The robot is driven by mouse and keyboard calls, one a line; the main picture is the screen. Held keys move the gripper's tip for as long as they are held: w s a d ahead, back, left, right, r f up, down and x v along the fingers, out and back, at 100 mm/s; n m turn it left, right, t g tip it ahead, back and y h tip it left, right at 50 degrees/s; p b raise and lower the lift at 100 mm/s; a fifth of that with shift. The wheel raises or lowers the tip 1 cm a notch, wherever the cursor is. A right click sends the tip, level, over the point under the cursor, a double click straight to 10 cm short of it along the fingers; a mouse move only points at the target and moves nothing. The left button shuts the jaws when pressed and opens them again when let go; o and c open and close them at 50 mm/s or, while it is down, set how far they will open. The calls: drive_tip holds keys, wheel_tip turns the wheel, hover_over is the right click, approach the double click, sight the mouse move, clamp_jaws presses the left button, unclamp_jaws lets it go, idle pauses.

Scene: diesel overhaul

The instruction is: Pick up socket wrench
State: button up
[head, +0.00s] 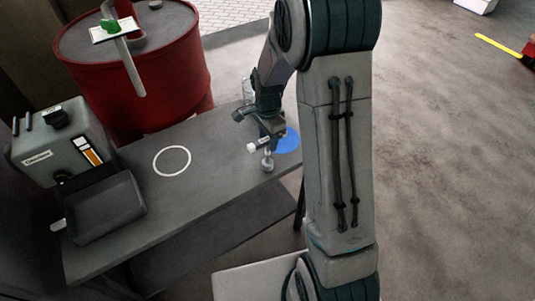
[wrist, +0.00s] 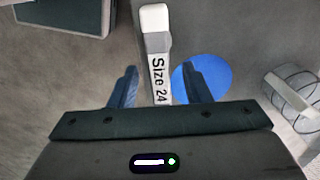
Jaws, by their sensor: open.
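The socket wrench (wrist: 158,45) shows in the wrist view as a pale grey bar marked "Size 24" with a white end at the top. Its lower end is hidden behind my gripper (wrist: 160,74). The two fingers are open, one on each side of the bar, with a gap visible on both sides. In the head view my gripper (head: 263,138) is low over the right end of the table, and a small grey and white piece, likely the wrench (head: 267,162), shows just below it. Exact height and contact cannot be told.
A blue disc (head: 289,141) marks the table's right end, and a white ring (head: 172,161) its middle. A grey device (head: 62,143) and a dark tray (head: 105,208) stand at the left. A red drum (head: 150,75) stands behind. A clear bottle (head: 247,91) is near my arm.

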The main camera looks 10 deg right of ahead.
drive_tip(key=shift+f, duration=1.25)
clamp_jaws()
drive_tip(key=shift+r, duration=0.1)
drive_tip(key=shift+w+r, duration=0.1)
drive_tip(key=shift+r, duration=0.4)
wheel_tip(320, 180, up, 2)
drive_tip(key=shift+r+b, duration=0.25)
drive_tip(key=shift+b, duration=0.05)
drive_tip(key=s+d+r, duration=0.2)
drive_tip(key=d+r, duration=0.1)
drive_tip(key=d, duration=0.2)
drive_tip(key=s+d+r+b, duration=0.1)
drive_tip(key=s+d+r, duration=0.2)
drive_tip(key=d+r, duration=0.1)
drive_tip(key=shift+d+r, duration=0.2)
drive_tip(key=shift+d, duration=0.65)
drive_tip(key=shift+f, duration=0.1)
